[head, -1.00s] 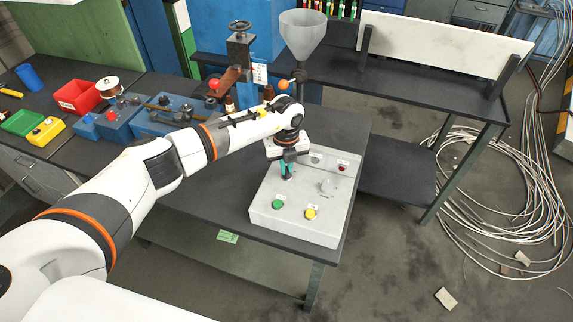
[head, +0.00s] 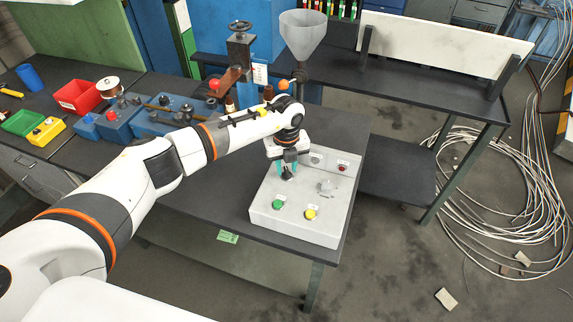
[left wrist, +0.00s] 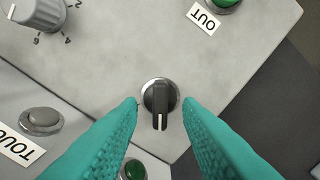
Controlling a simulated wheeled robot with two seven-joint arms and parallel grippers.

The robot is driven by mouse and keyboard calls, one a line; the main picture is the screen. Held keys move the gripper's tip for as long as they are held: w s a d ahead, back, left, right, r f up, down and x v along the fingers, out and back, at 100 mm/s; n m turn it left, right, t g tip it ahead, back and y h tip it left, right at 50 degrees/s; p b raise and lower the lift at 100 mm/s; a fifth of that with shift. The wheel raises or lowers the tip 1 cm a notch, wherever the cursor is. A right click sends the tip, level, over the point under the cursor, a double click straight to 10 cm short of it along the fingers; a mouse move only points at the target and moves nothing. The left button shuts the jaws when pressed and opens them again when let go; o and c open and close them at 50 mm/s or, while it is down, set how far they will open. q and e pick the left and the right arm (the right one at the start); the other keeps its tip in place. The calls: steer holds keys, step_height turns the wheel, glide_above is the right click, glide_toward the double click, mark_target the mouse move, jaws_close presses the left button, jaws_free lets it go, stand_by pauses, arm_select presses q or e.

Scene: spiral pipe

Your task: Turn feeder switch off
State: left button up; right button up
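The grey control box (head: 330,232) stands on the dark table. The feeder switch appears to be the black rotary knob (left wrist: 160,98) with a white pointer line, which points down in the left wrist view; the knob also shows small in the head view (head: 287,173). My left gripper (left wrist: 160,103) is open, its two teal fingers on either side of the knob with a gap on each side. In the head view the left gripper (head: 288,168) points down over the box's back left part. My right gripper is not in view.
The box also bears a green button (head: 278,205), a yellow button (head: 310,213), a grey dial (head: 327,186) and a red button (head: 342,168). A funnel (head: 303,35) stands behind. Coiled cables (head: 490,205) lie on the floor at right.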

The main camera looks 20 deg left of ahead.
mark_target(287, 169)
arm_select(q)
step_height(287, 169, up, 12)
steer(key=b, duration=0.3)
steer(key=shift+f, duration=0.1)
stand_by(0.3)
